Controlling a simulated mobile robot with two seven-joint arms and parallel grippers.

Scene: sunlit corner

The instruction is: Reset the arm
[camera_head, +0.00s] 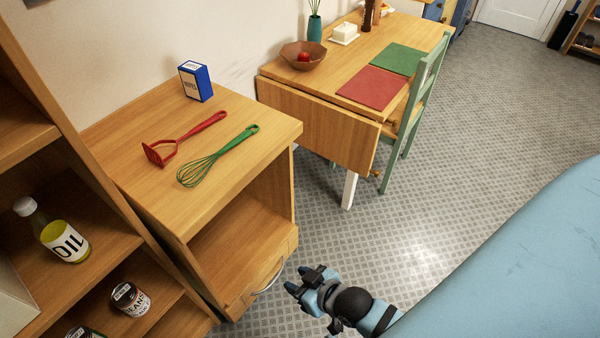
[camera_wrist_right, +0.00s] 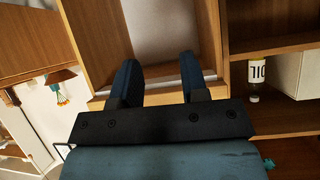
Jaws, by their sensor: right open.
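My right gripper (camera_head: 304,282) is low in front of the wooden cabinet (camera_head: 240,255), near its drawer handle, and apart from the things on top. In the right wrist view its two fingers (camera_wrist_right: 158,80) are spread with nothing between them, and the cabinet's open compartment (camera_wrist_right: 165,35) lies beyond. My left gripper is not in either view.
A green whisk (camera_head: 215,158), a red masher (camera_head: 185,138) and a blue-white box (camera_head: 196,81) stand or lie on the cabinet top. A shelf with an oil bottle (camera_head: 62,240) is at left. A table (camera_head: 320,132) and green chair (camera_head: 410,115) stand behind. Patterned floor is clear at right.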

